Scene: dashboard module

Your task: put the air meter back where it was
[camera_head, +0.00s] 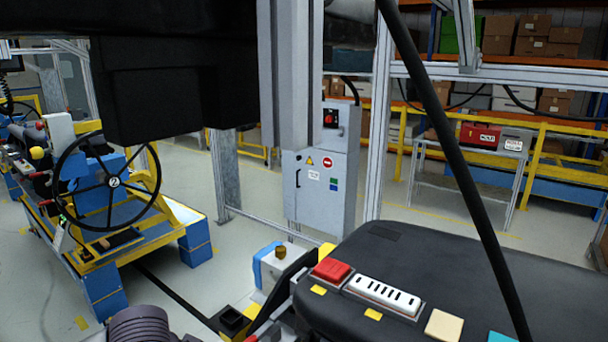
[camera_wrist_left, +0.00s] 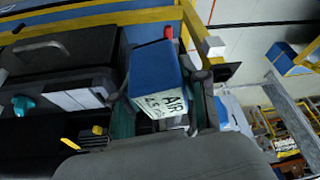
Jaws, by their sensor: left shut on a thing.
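The air meter (camera_wrist_left: 160,82) is a box with a blue side and a white face lettered "AIR" in the left wrist view. My left gripper (camera_wrist_left: 163,108) is shut on it, with dark fingers on both sides. In the head view a blue and white box with a brass knob (camera_head: 281,263) at the lower middle looks like the same meter. A dark part beside it partly hides it. I cannot tell whether the meter touches anything below it. My right gripper is not in view.
A black padded surface (camera_head: 420,260) at the lower right carries a red block (camera_head: 331,270), a white slotted block (camera_head: 384,294) and a cream block (camera_head: 444,325). A cart with a handwheel (camera_head: 110,182) stands left. A grey cabinet (camera_head: 322,175) stands behind, with open floor around it.

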